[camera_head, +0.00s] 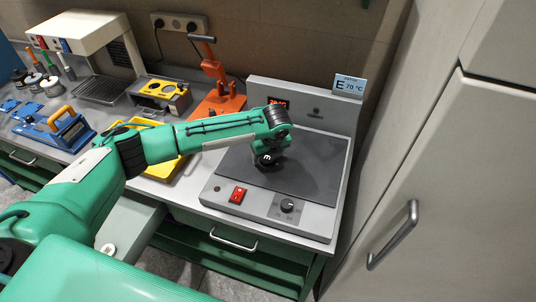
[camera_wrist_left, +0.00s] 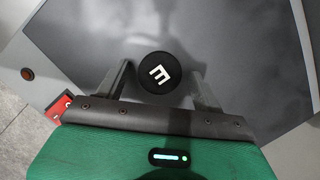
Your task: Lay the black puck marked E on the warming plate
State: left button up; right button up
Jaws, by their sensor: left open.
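The black puck marked with a white E (camera_wrist_left: 160,73) lies on the dark surface of the warming plate (camera_wrist_left: 80,25), between the spread fingers of my left gripper (camera_wrist_left: 158,82). Gaps show between the puck and both fingers in the left wrist view. In the head view the puck (camera_head: 267,160) is partly hidden under my left gripper (camera_head: 268,158), over the left part of the warming plate (camera_head: 318,175). My left gripper is open, pointing down at the plate. My right gripper is not in view.
The plate's front has a red switch (camera_head: 237,195) and a black knob (camera_head: 288,206). A display and an "E 70 °C" card (camera_head: 349,86) stand behind. An orange press (camera_head: 217,100), a yellow tray (camera_head: 160,165) and a blue tool (camera_head: 55,128) are to the left. A tall cabinet (camera_head: 440,180) closes the right side.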

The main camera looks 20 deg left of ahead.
pick_arm(q)
jog(key=b+v, duration=0.3)
jog(key=v, duration=0.9)
